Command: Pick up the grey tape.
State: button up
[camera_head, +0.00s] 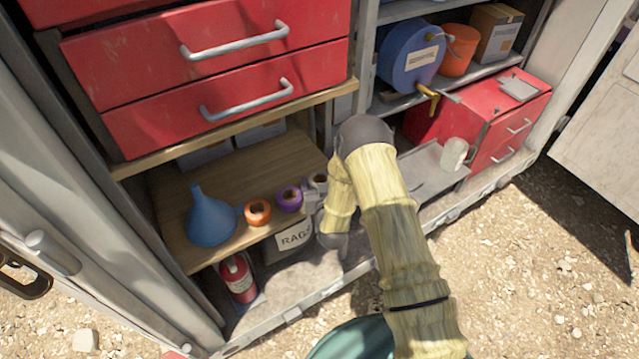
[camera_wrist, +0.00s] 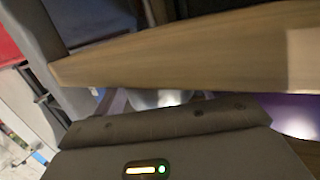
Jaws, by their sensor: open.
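The grey tape (camera_head: 318,182) is a small roll at the right end of a row of rolls on the low wooden shelf, just right of the purple roll (camera_head: 289,199). My gripper (camera_head: 312,200) is at the shelf's front edge, right in front of the grey tape and partly covering it. Its jaws are open. In the wrist view, a pale rounded thing (camera_wrist: 160,98) shows just beyond the gripper body; I cannot tell for sure that it is the tape. Whether the fingers are around the tape is hidden.
An orange roll (camera_head: 257,212) and a blue funnel (camera_head: 210,217) stand to the left on the wooden shelf (camera_head: 262,160). A box marked RAGS (camera_head: 293,238) and a red bottle (camera_head: 238,279) sit below. Red drawers (camera_head: 225,105) hang above. A clear jar (camera_head: 454,154) stands right.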

aim_at(320, 179)
jog(key=c, duration=0.8)
jog(key=shift+o, duration=0.2)
jog(key=shift+r, duration=0.1)
notch_tip(320, 179, up, 10)
jog(key=b, duration=0.2)
jog(key=shift+b, duration=0.3)
